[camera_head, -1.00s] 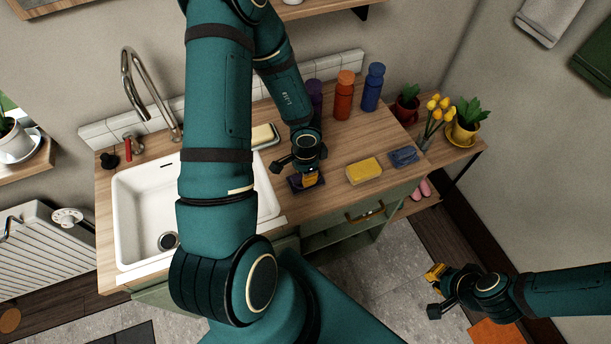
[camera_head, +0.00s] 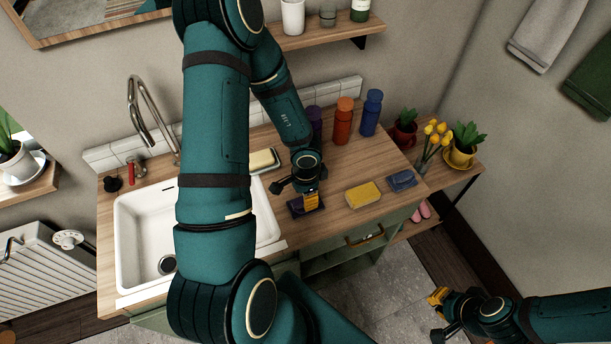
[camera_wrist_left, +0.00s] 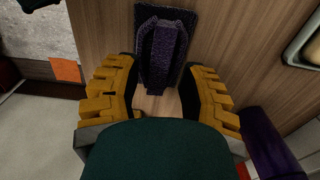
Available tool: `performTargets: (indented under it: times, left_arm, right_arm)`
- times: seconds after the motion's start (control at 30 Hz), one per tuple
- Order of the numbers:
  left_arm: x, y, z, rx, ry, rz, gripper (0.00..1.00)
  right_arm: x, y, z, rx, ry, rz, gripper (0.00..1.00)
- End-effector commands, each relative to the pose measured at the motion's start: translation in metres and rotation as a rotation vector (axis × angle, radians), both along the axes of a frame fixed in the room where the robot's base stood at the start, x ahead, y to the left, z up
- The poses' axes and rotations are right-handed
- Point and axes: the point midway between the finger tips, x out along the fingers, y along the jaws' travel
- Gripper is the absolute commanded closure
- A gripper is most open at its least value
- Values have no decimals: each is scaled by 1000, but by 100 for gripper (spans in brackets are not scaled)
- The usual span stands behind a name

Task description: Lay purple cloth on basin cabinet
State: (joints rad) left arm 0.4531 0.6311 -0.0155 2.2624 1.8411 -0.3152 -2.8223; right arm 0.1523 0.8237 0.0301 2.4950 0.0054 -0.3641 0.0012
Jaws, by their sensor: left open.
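The purple cloth (camera_head: 297,208) lies on the wooden top of the basin cabinet (camera_head: 333,215), right of the sink, partly hidden by my left gripper. In the left wrist view the cloth (camera_wrist_left: 163,45) is dark purple with a raised fold along its middle. My left gripper (camera_head: 308,194) is low over the cloth, pointing down. Its yellow fingers (camera_wrist_left: 160,75) are open on either side of the near end of the fold, with no clear contact. My right gripper (camera_head: 438,315) is open and empty at the lower right, away from the cabinet.
A yellow sponge (camera_head: 363,195) and a folded blue cloth (camera_head: 402,180) lie to the right. Purple, orange (camera_head: 343,122) and blue (camera_head: 371,113) bottles stand behind. A soap dish (camera_head: 262,161) is beside the white sink (camera_head: 140,225). Plants stand on a side table (camera_head: 455,178).

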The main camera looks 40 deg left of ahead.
Motion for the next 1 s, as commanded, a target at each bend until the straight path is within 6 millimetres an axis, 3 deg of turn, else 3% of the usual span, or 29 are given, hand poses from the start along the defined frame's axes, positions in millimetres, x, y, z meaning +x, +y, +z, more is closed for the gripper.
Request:
performTargets:
  times: [0.03, 0.2, 0.37, 0.7, 1.0]
  left_arm:
    - [0, 0, 15, 0, -2, 1, 59]
    - [0, 0, 47, 0, -2, 1, 59]
    - [0, 1, 79, 1, -3, 2, 59]
    - [0, 0, 99, 0, -1, 1, 59]
    - [1, -2, 100, 8, -4, 10, 59]
  right_arm:
    - [0, -1, 13, 1, 0, 0, 100]
    - [0, -1, 36, 4, 0, 3, 100]
    - [0, -1, 44, 4, 1, 5, 100]
    - [0, 0, 39, 4, 1, 5, 100]
    - [0, 0, 40, 4, 1, 5, 100]
